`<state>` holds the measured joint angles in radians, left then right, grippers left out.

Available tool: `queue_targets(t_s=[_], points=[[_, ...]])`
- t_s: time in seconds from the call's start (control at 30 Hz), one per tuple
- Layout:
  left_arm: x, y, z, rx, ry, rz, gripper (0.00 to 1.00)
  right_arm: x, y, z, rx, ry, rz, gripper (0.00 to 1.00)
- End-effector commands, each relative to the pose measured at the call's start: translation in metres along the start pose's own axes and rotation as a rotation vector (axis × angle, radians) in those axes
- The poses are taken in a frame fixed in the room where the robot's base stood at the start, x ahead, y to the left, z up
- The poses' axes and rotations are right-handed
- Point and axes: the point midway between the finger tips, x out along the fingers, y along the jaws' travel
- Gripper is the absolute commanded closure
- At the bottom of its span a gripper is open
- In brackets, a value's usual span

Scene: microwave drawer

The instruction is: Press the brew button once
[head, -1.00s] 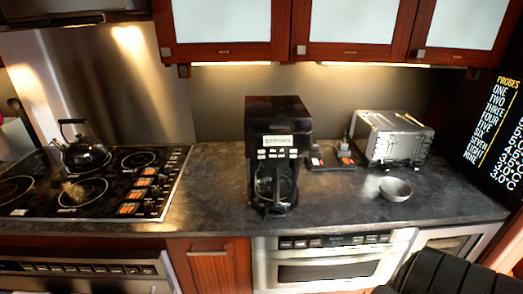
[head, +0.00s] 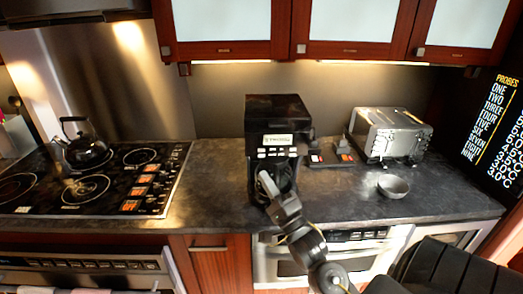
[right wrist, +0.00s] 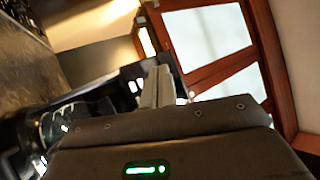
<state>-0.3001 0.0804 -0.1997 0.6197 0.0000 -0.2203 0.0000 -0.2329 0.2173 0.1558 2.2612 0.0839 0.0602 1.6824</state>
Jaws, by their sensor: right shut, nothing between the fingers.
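The black coffee maker (head: 278,115) stands upright on the dark counter, with a lit display and a row of light buttons (head: 277,152) on its front. My right gripper (head: 264,176) is in front of it, just below the button row at the carafe's height. It is shut and empty. It hides much of the glass carafe (head: 284,178). In the right wrist view the shut fingers (right wrist: 157,84) point at the coffee maker's front (right wrist: 130,88), close to light buttons there. I cannot tell whether the fingertips touch. My left gripper is not in view.
A silver toaster (head: 392,133) and a small grey bowl (head: 393,186) are to the right. A small dark tray with items (head: 330,155) lies beside the coffee maker. A kettle (head: 83,145) sits on the stove at left. Cabinets (head: 355,35) hang above.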

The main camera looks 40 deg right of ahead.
Motion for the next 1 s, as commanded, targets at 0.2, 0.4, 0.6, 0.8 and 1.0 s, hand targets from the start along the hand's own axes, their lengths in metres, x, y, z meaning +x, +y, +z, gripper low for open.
queue_targets(t_s=[0.2, 0.4, 0.6, 0.8, 1.0], points=[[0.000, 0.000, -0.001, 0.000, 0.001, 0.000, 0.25, 0.001, -0.007, -0.001, 0.014, 0.000, -0.018, 1.00], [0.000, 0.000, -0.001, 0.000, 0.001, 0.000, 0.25, 0.001, -0.006, -0.001, 0.012, 0.000, -0.016, 1.00], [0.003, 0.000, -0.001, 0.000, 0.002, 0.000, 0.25, 0.009, 0.000, -0.006, 0.011, 0.000, -0.017, 1.00], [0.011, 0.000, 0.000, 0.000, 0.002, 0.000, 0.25, 0.027, 0.014, -0.019, 0.009, 0.000, -0.018, 1.00], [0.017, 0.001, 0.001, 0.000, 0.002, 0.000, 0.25, 0.046, 0.026, -0.033, 0.009, 0.000, -0.016, 1.00]])
